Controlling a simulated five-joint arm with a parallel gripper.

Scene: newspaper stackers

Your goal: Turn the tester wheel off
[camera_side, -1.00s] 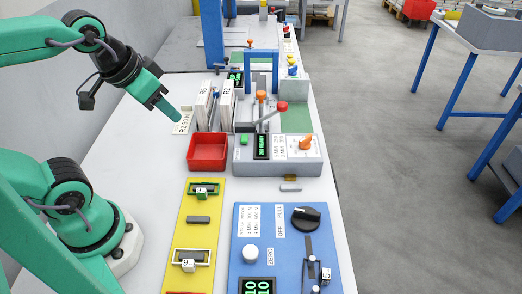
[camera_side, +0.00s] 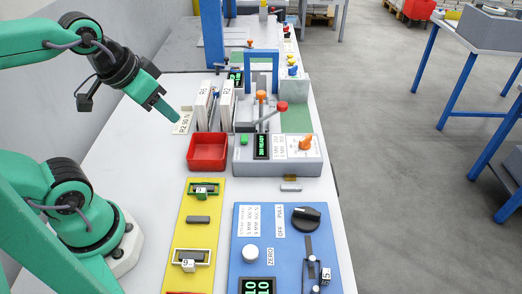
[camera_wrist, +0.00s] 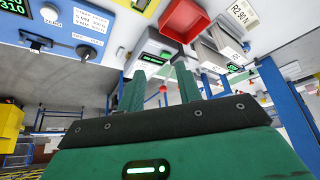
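The blue tester panel (camera_side: 237,262) lies at the front of the bench, with a black round wheel (camera_side: 306,217) at its upper right. A white label reading OFF and PULL (camera_side: 280,221) sits just left of the wheel. The wheel's exact setting is too small to read. In the wrist view the wheel (camera_wrist: 87,51) shows at the upper left on the blue panel (camera_wrist: 60,40). My gripper (camera_side: 170,110) is in the air at the upper left, well away from the wheel. In the wrist view my gripper (camera_wrist: 160,88) has its two green fingers apart and nothing between them.
Behind the panel stands a grey box (camera_side: 240,170) with an orange knob and levers. A red tray (camera_side: 207,165) and a yellow board (camera_side: 185,228) are to its left. White stacks (camera_side: 203,105) stand near my gripper. Bare white bench (camera_side: 150,165) lies on the left.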

